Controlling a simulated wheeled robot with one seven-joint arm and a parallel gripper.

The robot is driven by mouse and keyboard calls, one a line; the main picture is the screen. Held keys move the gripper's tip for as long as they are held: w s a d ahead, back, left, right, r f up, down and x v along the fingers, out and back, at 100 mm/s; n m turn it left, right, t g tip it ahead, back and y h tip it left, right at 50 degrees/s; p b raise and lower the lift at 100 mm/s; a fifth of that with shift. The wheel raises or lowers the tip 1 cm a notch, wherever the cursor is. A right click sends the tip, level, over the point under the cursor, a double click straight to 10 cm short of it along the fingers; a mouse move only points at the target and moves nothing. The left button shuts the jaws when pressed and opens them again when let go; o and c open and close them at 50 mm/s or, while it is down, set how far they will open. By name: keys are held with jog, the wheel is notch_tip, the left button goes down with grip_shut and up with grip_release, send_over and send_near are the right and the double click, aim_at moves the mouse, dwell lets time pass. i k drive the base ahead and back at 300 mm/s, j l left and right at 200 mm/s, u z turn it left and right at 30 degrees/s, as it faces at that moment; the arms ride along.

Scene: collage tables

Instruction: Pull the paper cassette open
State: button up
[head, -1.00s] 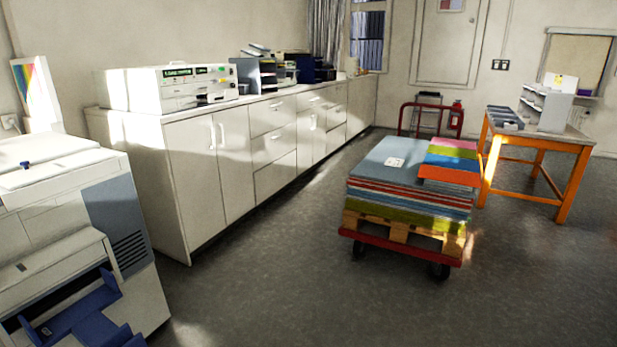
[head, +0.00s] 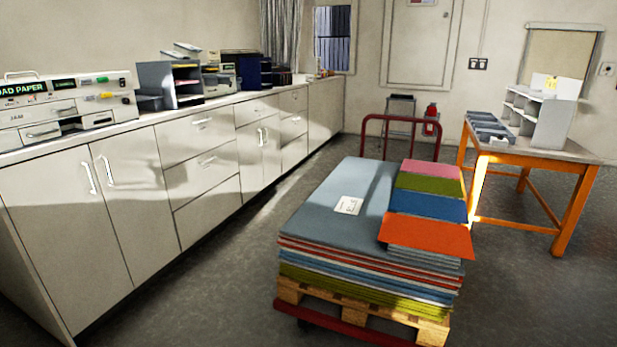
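A white machine (head: 65,103) stands on the counter at the left edge, its left end cut off by the frame. Its display panel (head: 23,87) reads "...OAD PAPER". Low on its front is a flat drawer front with a handle (head: 42,134), which looks like the paper cassette and appears closed. A dark opening (head: 71,125) is just right of it. My gripper is not in view.
A long white cabinet run (head: 150,175) with handles lies below the counter. A cart with a pallet of coloured sheets (head: 330,215) stands centre right. An orange table (head: 545,150) is behind it. Grey floor (head: 225,270) is free between cabinets and cart.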

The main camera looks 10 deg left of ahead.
aim_at(50, 123)
jog(key=i+j+u, duration=0.1)
jog(key=i+u, duration=0.3)
jog(key=i, duration=0.2)
jog(key=i+u, duration=0.4)
jog(key=i, duration=0.2)
jog(key=i+l+u, duration=0.4)
jog(key=i, duration=0.15)
jog(key=i+j+u, duration=0.2)
jog(key=i+u, duration=0.15)
jog(key=i, duration=0.2)
jog(key=i+u, duration=0.35)
jog(key=i, duration=0.25)
jog(key=i+j+z, duration=0.15)
jog(key=i, duration=0.3)
jog(key=i+j+z, duration=0.2)
jog(key=i+j, duration=0.1)
jog(key=i, duration=0.1)
